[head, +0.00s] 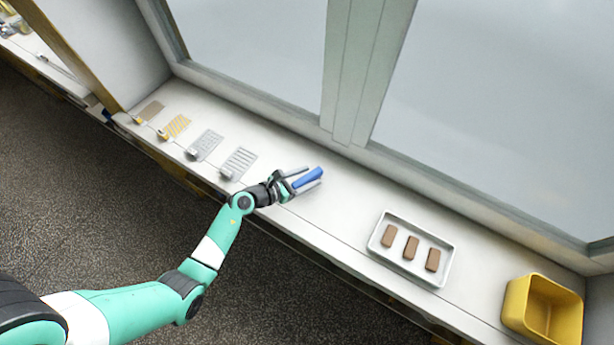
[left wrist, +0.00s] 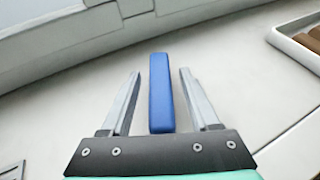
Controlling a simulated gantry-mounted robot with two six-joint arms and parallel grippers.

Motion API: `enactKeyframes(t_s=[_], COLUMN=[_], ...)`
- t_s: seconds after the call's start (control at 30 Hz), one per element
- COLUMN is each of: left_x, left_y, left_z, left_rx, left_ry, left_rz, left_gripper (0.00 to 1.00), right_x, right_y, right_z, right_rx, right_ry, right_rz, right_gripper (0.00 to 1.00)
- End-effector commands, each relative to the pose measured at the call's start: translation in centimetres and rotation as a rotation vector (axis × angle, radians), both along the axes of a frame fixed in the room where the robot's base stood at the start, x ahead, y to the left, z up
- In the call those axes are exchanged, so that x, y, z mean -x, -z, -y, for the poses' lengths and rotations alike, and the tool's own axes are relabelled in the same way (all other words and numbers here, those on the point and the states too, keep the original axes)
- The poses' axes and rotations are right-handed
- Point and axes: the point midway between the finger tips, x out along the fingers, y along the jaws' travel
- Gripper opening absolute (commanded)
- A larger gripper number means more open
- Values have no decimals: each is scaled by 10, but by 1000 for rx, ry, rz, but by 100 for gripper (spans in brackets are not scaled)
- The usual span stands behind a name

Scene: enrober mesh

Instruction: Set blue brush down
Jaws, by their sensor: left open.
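The blue brush (head: 308,177) shows as a plain blue bar on the white counter (head: 345,215). In the left wrist view the blue brush (left wrist: 161,92) lies lengthwise between the two fingers, with a gap on each side. My left gripper (head: 305,179) is open around it, and it also shows in the left wrist view (left wrist: 158,95). My right gripper is not in view.
A white tray (head: 375,245) with brown bars stands to the right, and a yellow bin (head: 515,305) is at the far right. Several flat mesh or patterned plates, one being a striped plate (head: 239,162), lie to the left. A window wall runs behind the counter.

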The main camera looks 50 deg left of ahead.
Motion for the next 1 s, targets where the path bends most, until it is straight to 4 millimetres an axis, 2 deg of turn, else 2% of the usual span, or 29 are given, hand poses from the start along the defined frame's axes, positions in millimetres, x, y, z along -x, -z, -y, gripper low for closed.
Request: enactKeyframes(t_s=[0.17,0.27,0.5,0.7,0.8,1.0], left_x=[0,12,64,100,109,111], left_y=[-5,-10,-33,-46,-49,-49], left_z=[0,-2,-6,-9,-9,-8], left_rx=[-1,1,1,1,0,0], left_ry=[0,-4,-6,-5,-2,1], left_rz=[0,-1,-2,-1,0,0], left_gripper=[62,62,62,62,62,62], right_x=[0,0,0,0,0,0], right_y=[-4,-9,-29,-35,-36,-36], right_z=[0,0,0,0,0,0], right_rx=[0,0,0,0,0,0], right_ry=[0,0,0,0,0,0], right_rz=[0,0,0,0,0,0], right_gripper=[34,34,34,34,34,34])
